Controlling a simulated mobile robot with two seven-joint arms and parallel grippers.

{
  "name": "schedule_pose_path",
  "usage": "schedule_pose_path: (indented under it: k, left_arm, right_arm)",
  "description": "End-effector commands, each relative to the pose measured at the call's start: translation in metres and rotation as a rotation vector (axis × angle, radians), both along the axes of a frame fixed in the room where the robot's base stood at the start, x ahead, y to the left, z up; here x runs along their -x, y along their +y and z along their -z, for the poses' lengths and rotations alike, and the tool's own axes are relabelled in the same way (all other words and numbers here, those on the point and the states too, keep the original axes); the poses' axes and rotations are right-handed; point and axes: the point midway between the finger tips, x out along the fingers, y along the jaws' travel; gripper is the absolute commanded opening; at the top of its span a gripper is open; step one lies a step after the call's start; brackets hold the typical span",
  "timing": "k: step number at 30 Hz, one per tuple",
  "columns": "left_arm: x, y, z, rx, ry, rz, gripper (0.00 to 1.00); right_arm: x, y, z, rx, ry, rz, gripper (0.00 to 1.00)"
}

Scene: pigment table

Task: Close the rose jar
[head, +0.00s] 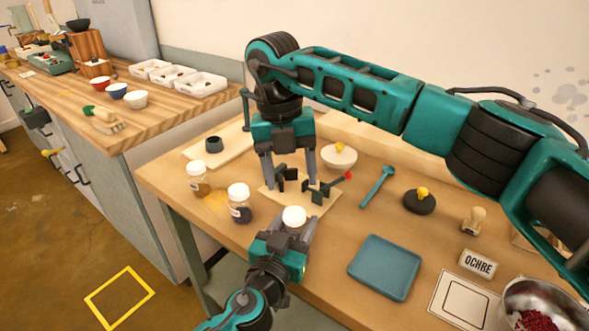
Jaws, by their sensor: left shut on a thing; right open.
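My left gripper (287,232) is shut around what looks like a jar at the front of the table. Only a round white lid (294,215) shows above the fingers; the jar's body and contents are hidden, so I cannot tell whether it is the rose jar or how the lid sits. My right gripper (291,182) is open and points down behind it, over a light wooden board (325,203) with black clamp-like pieces and a red-tipped handle (347,176). I see nothing held between its fingers.
Two white-lidded jars, one ochre (200,188) and one dark (240,213), stand left of the grippers, beside spilled ochre powder. A white bowl (339,158), teal spoon (377,187), black weight (419,203) and blue tray (384,268) lie to the right.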

Motion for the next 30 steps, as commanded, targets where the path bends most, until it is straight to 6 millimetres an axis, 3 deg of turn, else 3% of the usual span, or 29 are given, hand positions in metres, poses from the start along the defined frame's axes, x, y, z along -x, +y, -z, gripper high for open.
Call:
schedule_pose_path:
  k: [9,16,21,30]
  left_arm:
    - [0.000,0.000,0.000,0.000,0.001,-0.001,0.00]
    - [0.000,0.000,0.000,0.000,0.001,-0.001,0.00]
    - [0.000,0.000,0.000,0.000,0.001,-0.001,0.00]
    - [0.000,0.000,0.000,0.000,0.001,0.000,0.00]
  right_arm:
    - [0.007,-0.004,-0.008,-0.093,0.020,-0.676,0.63]
    - [0.013,-0.006,-0.012,-0.132,0.021,-1.091,0.63]
    - [0.016,-0.007,-0.014,-0.143,0.019,-1.261,0.63]
    - [0.017,-0.007,-0.015,-0.147,0.019,-1.316,0.63]
